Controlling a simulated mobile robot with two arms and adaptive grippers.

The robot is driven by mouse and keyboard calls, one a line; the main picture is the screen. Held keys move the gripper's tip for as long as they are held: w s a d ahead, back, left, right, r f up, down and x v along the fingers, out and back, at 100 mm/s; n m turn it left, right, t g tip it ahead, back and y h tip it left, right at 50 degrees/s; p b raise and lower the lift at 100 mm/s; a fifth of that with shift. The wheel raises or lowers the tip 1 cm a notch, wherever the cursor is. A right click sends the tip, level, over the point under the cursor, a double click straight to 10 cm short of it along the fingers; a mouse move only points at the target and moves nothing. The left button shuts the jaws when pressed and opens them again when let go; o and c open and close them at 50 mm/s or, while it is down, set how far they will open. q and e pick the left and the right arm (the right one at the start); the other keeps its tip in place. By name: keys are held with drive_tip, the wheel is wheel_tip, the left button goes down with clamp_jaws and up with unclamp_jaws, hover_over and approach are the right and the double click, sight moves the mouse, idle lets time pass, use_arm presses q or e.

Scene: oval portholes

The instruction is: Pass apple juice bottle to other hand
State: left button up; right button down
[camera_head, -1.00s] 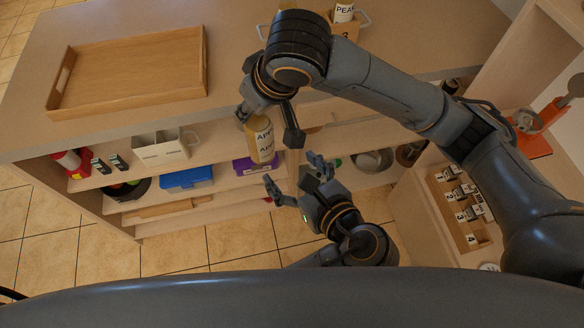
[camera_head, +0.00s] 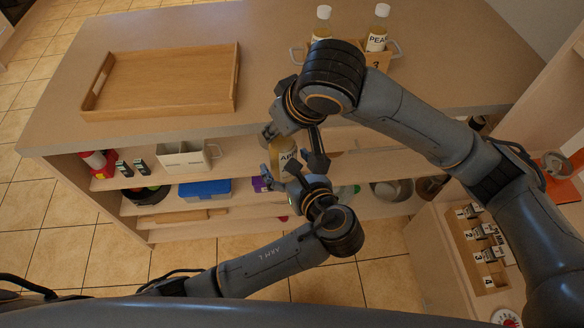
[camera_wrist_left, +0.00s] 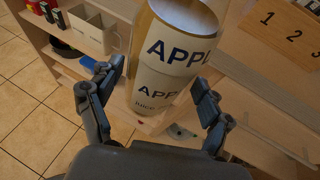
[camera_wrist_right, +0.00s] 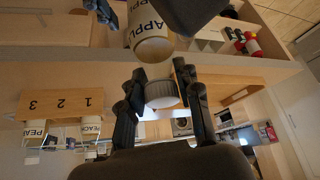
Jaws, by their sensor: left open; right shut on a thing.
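The apple juice bottle (camera_head: 283,155) hangs in front of the counter edge, partly hidden by my grippers. My right gripper (camera_head: 292,134) is shut on it near the cap; the right wrist view shows the pale cap (camera_wrist_right: 161,94) between its fingers and the labelled body (camera_wrist_right: 151,38) beyond. My left gripper (camera_head: 284,176) is open, at the lower part of the bottle. In the left wrist view the bottle (camera_wrist_left: 165,62) stands between the spread left fingers (camera_wrist_left: 158,98), with its APPLE label facing me. I cannot tell whether the left fingers touch it.
A wooden tray (camera_head: 165,112) lies on the counter. Two bottles stand in a numbered wooden holder (camera_head: 378,58) at the counter's back. Shelves below hold a white bin (camera_head: 183,160), a blue box (camera_head: 205,190) and other items. A small rack (camera_head: 492,282) stands right.

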use_arm(q)
drive_tip(key=c, duration=1.4)
drive_tip(key=shift+w, duration=0.1)
drive_tip(key=shift+c, duration=1.3)
use_arm(e)
drive_tip(key=c, duration=1.3)
unclamp_jaws()
drive_tip(key=shift+c, duration=0.2)
use_arm(q)
clamp_jaws()
use_arm(e)
drive_tip(key=o, duration=0.5)
